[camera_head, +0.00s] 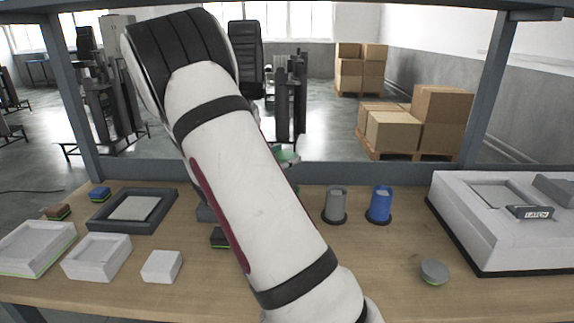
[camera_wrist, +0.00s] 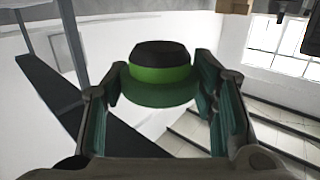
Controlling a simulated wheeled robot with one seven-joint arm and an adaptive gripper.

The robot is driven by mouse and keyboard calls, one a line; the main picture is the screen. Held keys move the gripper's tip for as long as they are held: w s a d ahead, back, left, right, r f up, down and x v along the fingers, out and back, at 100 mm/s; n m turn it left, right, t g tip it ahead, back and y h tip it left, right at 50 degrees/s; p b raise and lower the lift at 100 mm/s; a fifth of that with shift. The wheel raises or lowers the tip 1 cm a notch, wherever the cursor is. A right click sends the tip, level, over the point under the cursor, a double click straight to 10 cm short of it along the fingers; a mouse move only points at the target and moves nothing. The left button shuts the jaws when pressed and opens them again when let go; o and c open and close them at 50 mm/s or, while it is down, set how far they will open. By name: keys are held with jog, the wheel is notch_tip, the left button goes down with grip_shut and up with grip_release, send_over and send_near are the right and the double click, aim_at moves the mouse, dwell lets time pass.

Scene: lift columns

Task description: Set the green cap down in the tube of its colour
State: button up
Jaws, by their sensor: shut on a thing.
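The green cap (camera_wrist: 160,75), a green disc with a black top, is between the fingers of my gripper (camera_wrist: 160,98) in the wrist view. My gripper is shut on it and holds it up off the table. In the head view my arm hides most of the gripper; only a bit of green (camera_head: 287,156) shows beside the arm, above the back of the table. A grey tube (camera_head: 336,204) and a blue tube (camera_head: 381,204) stand upright on dark bases right of the arm.
A grey round piece (camera_head: 434,271) lies at the front right. A large white box marked LATCH (camera_head: 470,240) fills the right side. A dark tray (camera_head: 165,207), white boxes (camera_head: 97,256) and small blocks (camera_head: 58,211) stand left. A shelf frame (camera_head: 490,85) rises behind the table.

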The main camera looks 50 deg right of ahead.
jog(key=shift+s+d+f+m+g, duration=0.4)
jog(key=shift+s+f+g, duration=0.2)
jog(key=shift+s, duration=0.1)
jog(key=shift+a+f+b, duration=0.1)
jog(key=shift+f+b, duration=1.6)
jog(key=shift+f, duration=1.1)
jog(key=shift+a+f+b, duration=0.1)
jog(key=shift+f+b, duration=0.2)
jog(key=shift+f, duration=0.35)
dwell(0.5)
jog(key=o, duration=1.2)
jog(key=shift+r+p, duration=1.95)
jog(key=shift+r, duration=1.6)
jog(key=shift+w, duration=0.1)
